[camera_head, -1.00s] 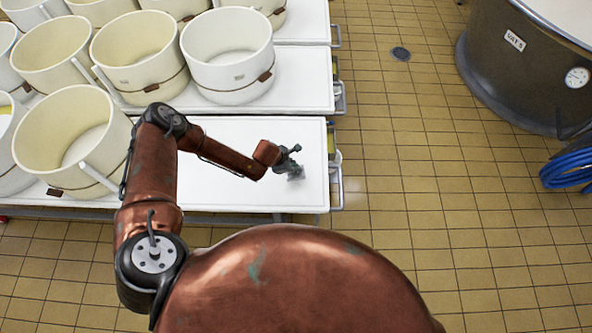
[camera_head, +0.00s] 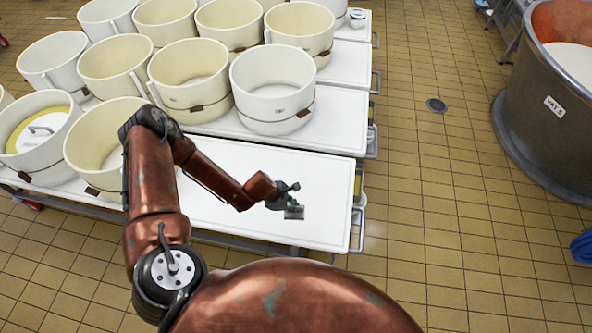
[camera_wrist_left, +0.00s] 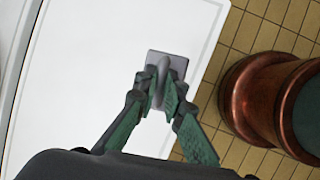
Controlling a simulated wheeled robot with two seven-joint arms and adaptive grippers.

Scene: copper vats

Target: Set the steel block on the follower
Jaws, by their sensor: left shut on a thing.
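My left gripper (camera_head: 285,198) is shut on the steel block (camera_head: 295,212), at the right part of the front white table (camera_head: 240,225). In the left wrist view the gripper (camera_wrist_left: 164,92) grips the raised handle of the grey block (camera_wrist_left: 178,66), over the white surface. I cannot tell the exact gap beneath the block. The likely follower (camera_head: 34,136) is a pale disc with a handle, inside a cream tub (camera_head: 42,156) at the far left. A yellow rim shows around it, and nothing rests on it. My right gripper is not in view.
Several open cream tubs (camera_head: 195,98) crowd the tables' left and back, including an empty one (camera_head: 100,150) between the gripper and the likely follower. The front table is bare around the block. A large vat (camera_head: 548,125) stands on the tiled floor at right.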

